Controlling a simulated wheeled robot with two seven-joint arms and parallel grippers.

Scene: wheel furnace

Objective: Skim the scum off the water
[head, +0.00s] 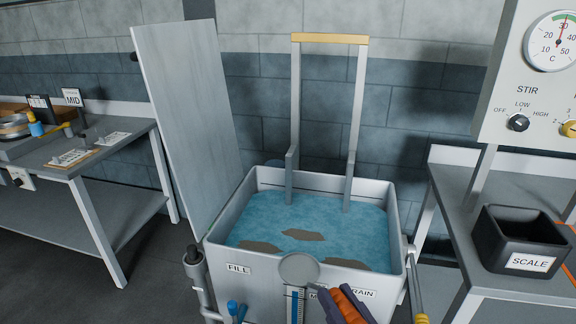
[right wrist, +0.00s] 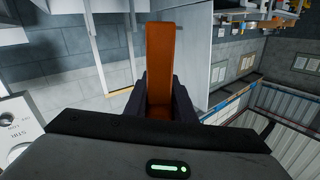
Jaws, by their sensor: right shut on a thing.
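The open tank (head: 222,256) holds blue water (head: 340,222) with three brown-grey scum patches: one in the middle (head: 304,235), one at the left (head: 260,246) and one near the front wall (head: 345,264). My right gripper (head: 343,303) is low in front of the tank's front wall, shut on an orange handle (right wrist: 160,50), which stands between its fingers in the right wrist view. A round grey disc (head: 299,268), apparently the skimmer head, shows just ahead of the gripper, over the tank's front rim in the picture. Its join to the handle is not clear. My left gripper is not in view.
A tall metal frame (head: 330,38) rises from the tank, and a grey panel (head: 185,115) leans up at its left. A table at right bears a black SCALE bin (head: 522,240) below the gauge and STIR panel (head: 518,95). A bench (head: 95,160) stands left.

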